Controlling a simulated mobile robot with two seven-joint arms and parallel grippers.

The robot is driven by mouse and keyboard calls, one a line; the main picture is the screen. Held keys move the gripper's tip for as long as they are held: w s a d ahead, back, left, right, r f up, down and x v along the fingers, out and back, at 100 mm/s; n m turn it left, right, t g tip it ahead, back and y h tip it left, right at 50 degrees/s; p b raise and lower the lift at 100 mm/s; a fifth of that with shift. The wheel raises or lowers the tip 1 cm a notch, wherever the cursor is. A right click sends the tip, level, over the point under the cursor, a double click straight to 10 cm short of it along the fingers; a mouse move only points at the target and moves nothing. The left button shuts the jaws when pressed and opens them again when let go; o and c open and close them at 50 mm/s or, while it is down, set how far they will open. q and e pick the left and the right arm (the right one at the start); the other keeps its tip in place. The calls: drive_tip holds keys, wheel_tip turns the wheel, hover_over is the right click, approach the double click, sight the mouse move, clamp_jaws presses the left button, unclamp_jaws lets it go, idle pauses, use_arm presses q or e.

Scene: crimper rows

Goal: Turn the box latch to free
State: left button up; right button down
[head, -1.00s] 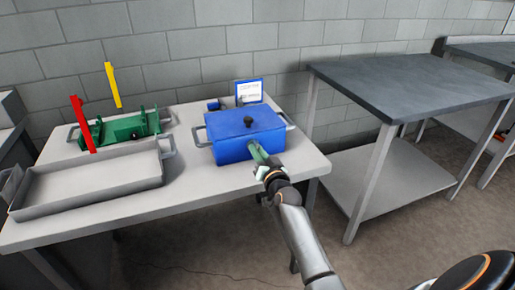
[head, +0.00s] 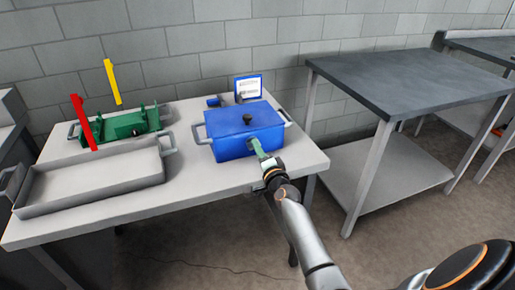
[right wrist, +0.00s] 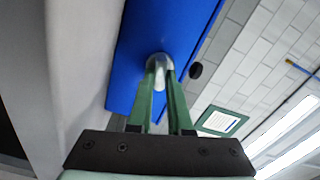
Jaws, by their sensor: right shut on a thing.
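The blue box (head: 242,133) with a black knob on its lid stands on the light table. The pale grey latch (right wrist: 160,70) sits on the blue face in the right wrist view. My right gripper (head: 259,149) reaches the box's front from below right. In the right wrist view its green fingers (right wrist: 162,82) are shut on the latch, one on each side. The latch is hidden by the fingers in the head view, and its exact angle is hard to tell. My left gripper is not in view.
A grey tray (head: 95,205) and a green fixture (head: 124,125) with red and yellow upright bars stand on the table's left half. A framed card (head: 247,87) stands behind the box. A dark-topped table (head: 405,82) is at the right.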

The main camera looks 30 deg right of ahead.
drive_tip(key=shift+m, duration=1.7)
drive_tip(key=c, duration=0.8)
unclamp_jaws()
drive_tip(key=shift+c, duration=0.2)
drive_tip(key=shift+s, duration=0.15)
